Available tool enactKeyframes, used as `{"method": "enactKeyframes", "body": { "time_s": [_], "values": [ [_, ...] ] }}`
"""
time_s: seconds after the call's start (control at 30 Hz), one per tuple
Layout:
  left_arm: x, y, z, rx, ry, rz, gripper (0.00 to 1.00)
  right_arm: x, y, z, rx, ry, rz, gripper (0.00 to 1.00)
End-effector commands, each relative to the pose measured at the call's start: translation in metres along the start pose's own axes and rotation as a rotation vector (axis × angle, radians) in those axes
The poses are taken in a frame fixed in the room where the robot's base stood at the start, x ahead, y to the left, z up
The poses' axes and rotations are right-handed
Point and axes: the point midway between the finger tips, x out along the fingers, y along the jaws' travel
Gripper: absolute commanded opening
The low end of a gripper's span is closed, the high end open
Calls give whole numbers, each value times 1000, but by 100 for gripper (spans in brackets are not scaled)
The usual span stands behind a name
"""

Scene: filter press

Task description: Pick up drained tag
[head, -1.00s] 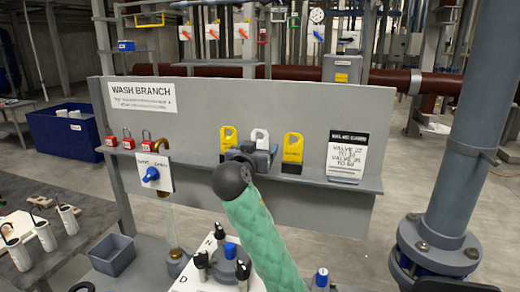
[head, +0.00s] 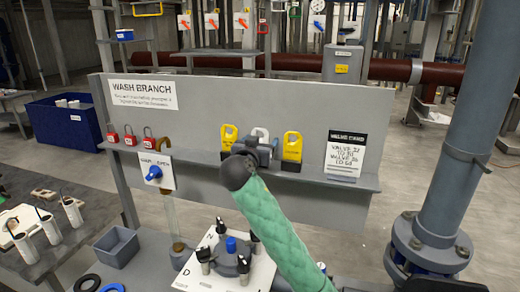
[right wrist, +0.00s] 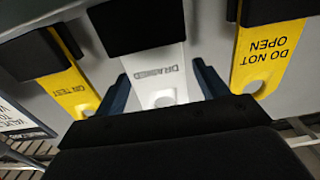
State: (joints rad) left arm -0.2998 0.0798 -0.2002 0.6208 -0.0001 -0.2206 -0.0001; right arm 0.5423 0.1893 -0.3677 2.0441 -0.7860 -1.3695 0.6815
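The white drained tag (head: 261,134) stands on the shelf of the grey panel, between two yellow tags; its lower part is hidden by my gripper in the head view. In the right wrist view the drained tag (right wrist: 160,78) appears upside down, with its printed word readable and its base in a black holder. My right gripper (head: 264,146) is at the tag. Its blue fingers (right wrist: 166,88) are open, one on each side of the tag, with a gap visible at least on the right side. My left gripper is not in view.
Close neighbours are the yellow "do not open" tag (right wrist: 262,55) and the yellow "on test" tag (right wrist: 75,80). A valve card (head: 344,155) stands farther right on the shelf (head: 205,157). Red padlocks (head: 129,136) and a blue-handled valve (head: 154,173) are at the left.

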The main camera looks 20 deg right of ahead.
Motion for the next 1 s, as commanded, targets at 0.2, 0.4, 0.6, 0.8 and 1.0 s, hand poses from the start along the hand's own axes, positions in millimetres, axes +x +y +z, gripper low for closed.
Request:
{"method": "enactKeyframes", "body": {
  "time_s": [0.2, 0.4, 0.6, 0.8, 1.0],
  "values": [
    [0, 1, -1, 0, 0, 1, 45, 0, 0, 0, 0, 0, 0, 28],
    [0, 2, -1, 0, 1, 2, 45, 0, 0, 0, 0, 0, 0, 27],
    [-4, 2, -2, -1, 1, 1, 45, 0, 0, -10, 3, 0, 0, 27],
    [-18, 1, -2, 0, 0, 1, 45, -1, -1, -47, 6, -1, -1, 27],
    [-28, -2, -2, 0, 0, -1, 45, -10, 43, -70, 4, 0, 1, 27]
  ]
}}
